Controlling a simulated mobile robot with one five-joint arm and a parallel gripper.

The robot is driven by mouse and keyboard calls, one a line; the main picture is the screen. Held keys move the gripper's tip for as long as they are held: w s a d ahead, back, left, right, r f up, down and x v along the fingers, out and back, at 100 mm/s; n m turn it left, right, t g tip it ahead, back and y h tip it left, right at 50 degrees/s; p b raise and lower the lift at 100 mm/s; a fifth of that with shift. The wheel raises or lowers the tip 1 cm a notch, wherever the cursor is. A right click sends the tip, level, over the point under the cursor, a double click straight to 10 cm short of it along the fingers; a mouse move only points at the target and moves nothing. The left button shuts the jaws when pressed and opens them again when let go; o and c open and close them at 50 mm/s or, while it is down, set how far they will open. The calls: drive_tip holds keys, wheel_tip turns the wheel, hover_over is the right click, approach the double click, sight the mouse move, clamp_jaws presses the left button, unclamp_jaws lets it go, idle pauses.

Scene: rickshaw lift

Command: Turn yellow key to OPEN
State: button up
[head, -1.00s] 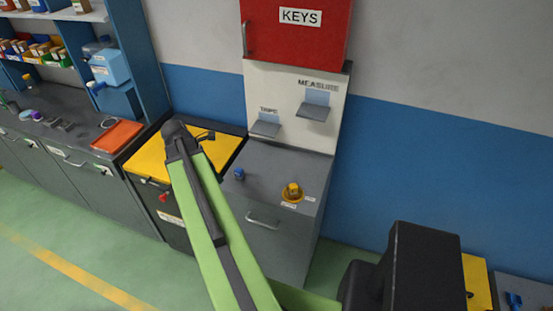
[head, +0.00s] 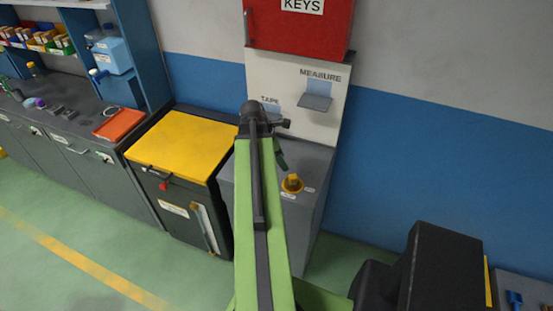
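The yellow key (head: 292,183) is a yellow knob on a round yellow base, set in the top of the grey cabinet (head: 318,165) right of centre. Small white labels lie beside it, one to its right (head: 309,190) and one below (head: 288,195); their words are too small to read. My green arm reaches up the middle of the view. My gripper (head: 281,158) is at the arm's far end, mostly hidden behind it, up and left of the yellow key and apart from it in the picture. Whether its fingers are open or shut does not show.
A red KEYS cabinet (head: 300,25) hangs above a white panel with TAPE and MEASURE shelves (head: 315,103). A yellow-topped cabinet (head: 180,145) stands left of the grey one. A workbench with an orange tray (head: 119,125) is farther left. Green floor in front is clear.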

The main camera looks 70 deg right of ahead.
sight(292, 176)
drive_tip(key=b+x, duration=0.9)
drive_tip(key=x, duration=0.2)
drive_tip(key=shift+d+f, duration=0.1)
drive_tip(key=shift+f, duration=0.3)
clamp_jaws()
